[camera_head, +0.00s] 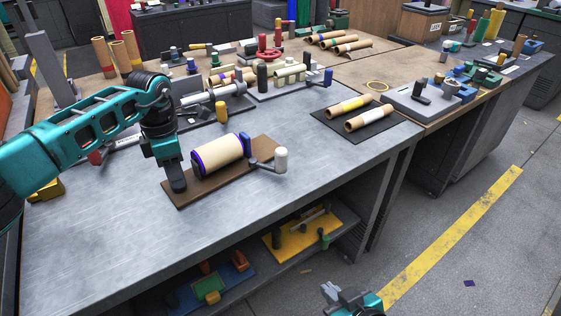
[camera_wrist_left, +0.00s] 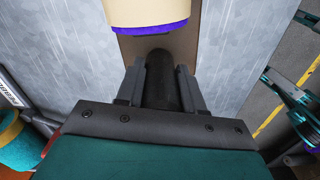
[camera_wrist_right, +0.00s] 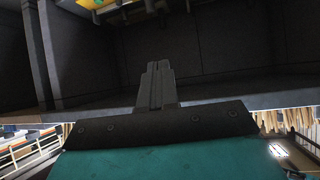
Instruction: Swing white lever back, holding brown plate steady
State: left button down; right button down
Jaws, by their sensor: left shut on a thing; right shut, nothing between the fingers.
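The brown plate (camera_head: 225,184) lies on the near grey table. It carries a cream roll (camera_head: 217,153) with purple ends, which also shows in the left wrist view (camera_wrist_left: 147,12). At the plate's right end is the lever, a dark blue-grey arm with an upright white knob (camera_head: 281,161), sticking out to the right. My left gripper (camera_head: 175,182) is at the plate's left end, shut on a dark post (camera_wrist_left: 160,80) standing on the plate. My right gripper (camera_head: 345,297) is shut and empty, low in front of the table, away from the plate; its fingers show closed in the right wrist view (camera_wrist_right: 156,85).
A black mat (camera_head: 366,126) with two rolls lies to the right of the plate. Behind stand a yellow cylinder (camera_head: 222,112) and other fixtures. A shelf below holds a yellow board (camera_head: 308,236) and a blue board (camera_head: 213,288). The tabletop in front of the plate is clear.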

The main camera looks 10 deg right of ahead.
aim_at(281, 162)
jog(key=w+d+r+m+h, duration=0.25)
jog(key=w+d+r, duration=0.35)
jog(key=w, duration=0.4)
jog(key=w+d+r+m+h, duration=0.2)
jog(key=w+d+r+m, duration=0.15)
jog(key=w+r, duration=0.6)
jog(key=w+a+r+g+y, duration=0.1)
jog(key=w+a, duration=0.1)
jog(key=w+a+m+g+y, duration=0.1)
jog(key=w+a, duration=0.1)
jog(key=w+a+r+g+y, duration=0.1)
jog(key=w+a, duration=0.1)
jog(key=shift+w+r+m+y, duration=0.25)
jog(key=shift+r+m+y, duration=0.05)
jog(key=shift+y, duration=0.05)
jog(key=a+r+g+y, duration=0.3)
jog(key=a+r, duration=0.1)
jog(key=r, duration=0.4)
jog(key=shift+w+a+f, duration=0.1)
jog(key=shift+w+f, duration=0.05)
jog(key=shift+f, duration=1.4)
jog(key=shift+w+a+f, duration=0.1)
jog(key=shift+f, duration=1.4)
jog(key=shift+w+f, duration=0.15)
jog(key=shift+f, duration=1.4)
